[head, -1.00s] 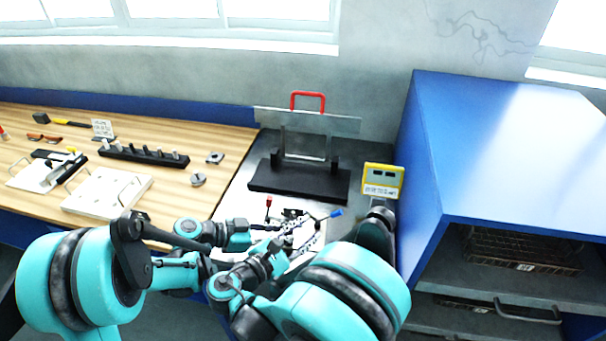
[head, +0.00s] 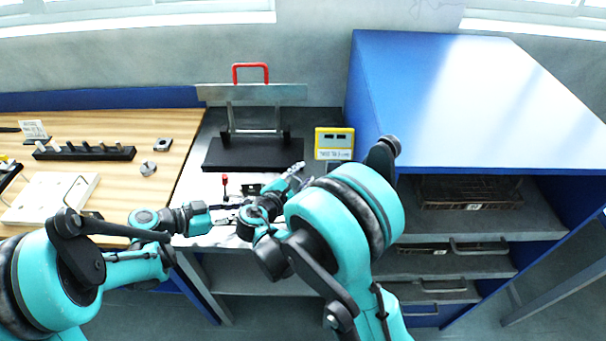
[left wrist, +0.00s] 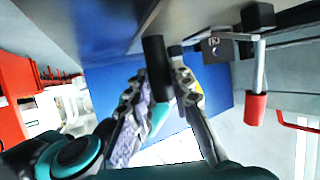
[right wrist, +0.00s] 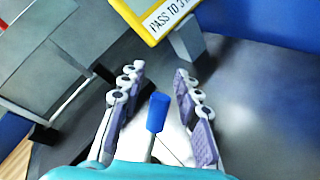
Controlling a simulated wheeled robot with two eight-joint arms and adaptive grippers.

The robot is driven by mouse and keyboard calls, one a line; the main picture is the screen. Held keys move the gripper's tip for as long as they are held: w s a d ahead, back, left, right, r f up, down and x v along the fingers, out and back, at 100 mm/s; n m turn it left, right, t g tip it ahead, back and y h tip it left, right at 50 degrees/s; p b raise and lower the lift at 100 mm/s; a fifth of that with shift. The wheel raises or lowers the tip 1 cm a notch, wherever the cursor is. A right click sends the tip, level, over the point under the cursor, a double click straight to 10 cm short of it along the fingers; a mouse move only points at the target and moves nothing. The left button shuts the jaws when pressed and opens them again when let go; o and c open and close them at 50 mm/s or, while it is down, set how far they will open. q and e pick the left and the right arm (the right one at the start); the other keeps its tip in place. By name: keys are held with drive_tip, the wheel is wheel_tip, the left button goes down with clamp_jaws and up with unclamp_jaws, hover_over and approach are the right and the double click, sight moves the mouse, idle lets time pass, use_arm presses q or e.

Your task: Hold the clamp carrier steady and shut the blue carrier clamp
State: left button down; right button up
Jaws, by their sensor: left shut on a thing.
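The clamp carrier is mostly hidden by my arms in the head view; its red-tipped clamp handle (head: 224,181) stands upright there and also shows in the left wrist view (left wrist: 255,108). My left gripper (left wrist: 157,78) is shut on a black cylindrical grip (left wrist: 156,58). In the right wrist view the blue carrier clamp handle (right wrist: 157,112) stands between the fingers of my right gripper (right wrist: 160,73), with gaps on both sides. The right gripper is open and also shows in the head view (head: 291,176), where the blue handle is hidden.
A black-based stand (head: 255,154) with a red top handle is behind the carrier. A yellow-framed sign (head: 334,143) stands close to the right gripper. A blue cabinet (head: 450,100) borders the right. A wooden bench (head: 120,180) with a peg rack (head: 85,153) lies left.

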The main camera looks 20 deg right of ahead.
drive_tip(key=shift+w+d+f, duration=0.1)
drive_tip(key=shift+w+d, duration=0.2)
clamp_jaws()
drive_tip(key=shift+a, duration=0.1)
drive_tip(key=shift+w+a+r+n+t+h, duration=0.15)
drive_tip(key=shift+a+r+n+h, duration=0.15)
drive_tip(key=shift+r+n+h, duration=0.2)
drive_tip(key=shift+a+r+n+t+h, duration=0.15)
drive_tip(key=shift+a+r+n+h, duration=0.2)
drive_tip(key=shift+r+n, duration=0.2)
drive_tip(key=shift+w+a+r+n+t+h, duration=0.1)
drive_tip(key=shift+a+r+n+t+h, duration=0.25)
drive_tip(key=shift+n, duration=0.3)
drive_tip(key=shift+w+a+r+n+t+h, duration=0.1)
drive_tip(key=shift+a+r+n+t+h, duration=0.05)
drive_tip(key=shift+a+r+n+h, duration=0.35)
drive_tip(key=shift+f, duration=0.1)
